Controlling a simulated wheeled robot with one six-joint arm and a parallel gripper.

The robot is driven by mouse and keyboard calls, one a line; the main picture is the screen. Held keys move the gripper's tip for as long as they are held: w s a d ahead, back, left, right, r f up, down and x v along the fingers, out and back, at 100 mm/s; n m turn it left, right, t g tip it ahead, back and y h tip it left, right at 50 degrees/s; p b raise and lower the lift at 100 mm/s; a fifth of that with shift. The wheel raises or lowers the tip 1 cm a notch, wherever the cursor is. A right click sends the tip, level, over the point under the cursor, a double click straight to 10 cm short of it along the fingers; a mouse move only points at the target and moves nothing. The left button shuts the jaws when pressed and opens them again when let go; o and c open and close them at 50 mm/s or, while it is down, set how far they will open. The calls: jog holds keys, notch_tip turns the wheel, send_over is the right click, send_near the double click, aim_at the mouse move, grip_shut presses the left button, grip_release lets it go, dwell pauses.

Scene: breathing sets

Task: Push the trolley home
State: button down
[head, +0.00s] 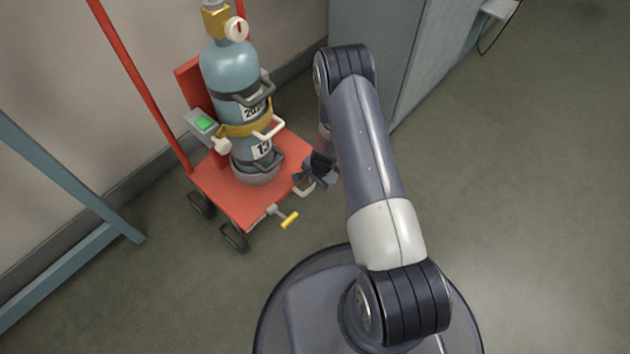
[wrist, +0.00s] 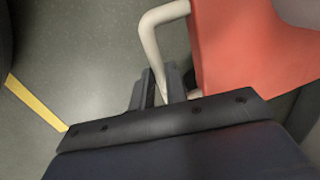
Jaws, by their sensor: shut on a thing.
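The trolley (head: 228,203) is a red wheeled platform against the wall at the left in the head view; its red deck also shows in the wrist view (wrist: 250,50). A blue-grey cylinder (head: 232,68) stands upright on it, with a gauge, strap, handles and number labels. My gripper (head: 308,181) is low at the trolley's right front edge. In the wrist view its fingers (wrist: 160,92) are shut on a pale bent handle (wrist: 150,38) that joins the red deck. A yellow-ended pedal or lever (head: 289,219) sticks out from the front edge. The far wheels are hidden.
A blue-grey cabinet (head: 372,30) stands behind my arm. A blue frame (head: 70,185) is at the left, near the trolley's wheels. Open grey floor (head: 530,200) lies to the right. A yellow floor line (wrist: 35,103) shows in the wrist view.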

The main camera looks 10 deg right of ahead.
jog(key=shift+w+a+r, duration=0.1)
jog(key=shift+w+a, duration=0.05)
jog(key=shift+w, duration=0.15)
jog(key=c, duration=1.4)
grip_release()
jog(key=shift+a, duration=0.1)
jog(key=shift+s, duration=0.1)
notch_tip(320, 180, up, 10)
jog(key=s+d+p, duration=0.1)
jog(key=p, duration=0.3)
jog(key=shift+s+d+r, duration=0.15)
jog(key=shift+s+r, duration=0.1)
jog(key=shift+s, duration=0.1)
jog(key=shift+f, duration=0.15)
